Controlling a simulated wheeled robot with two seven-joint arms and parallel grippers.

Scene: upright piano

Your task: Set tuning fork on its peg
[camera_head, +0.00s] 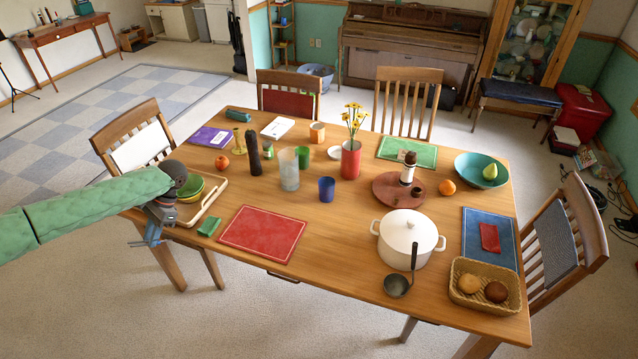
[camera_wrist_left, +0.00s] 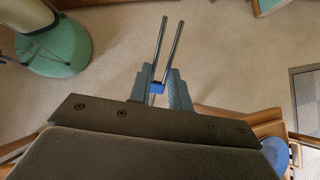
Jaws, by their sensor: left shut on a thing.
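My left gripper (camera_head: 153,232) is at the table's left edge, beside the wooden tray, in the head view. In the left wrist view the gripper (camera_wrist_left: 158,86) is shut on the tuning fork (camera_wrist_left: 165,48). Two long, thin metal prongs stick out past the fingertips, and a small blue part shows between the fingers. The fork is over the floor in that view. In the head view I cannot make out the fork clearly. I cannot make out its peg in either view. My right gripper is in neither view.
The wooden table (camera_head: 335,248) is crowded. The wooden tray (camera_head: 213,197) with green bowls is closest to the gripper. A red mat (camera_head: 262,233), a dark bottle (camera_head: 254,152) and a white pot (camera_head: 407,238) stand further right. A chair (camera_head: 128,116) is behind the arm; the piano (camera_head: 410,45) is at the back.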

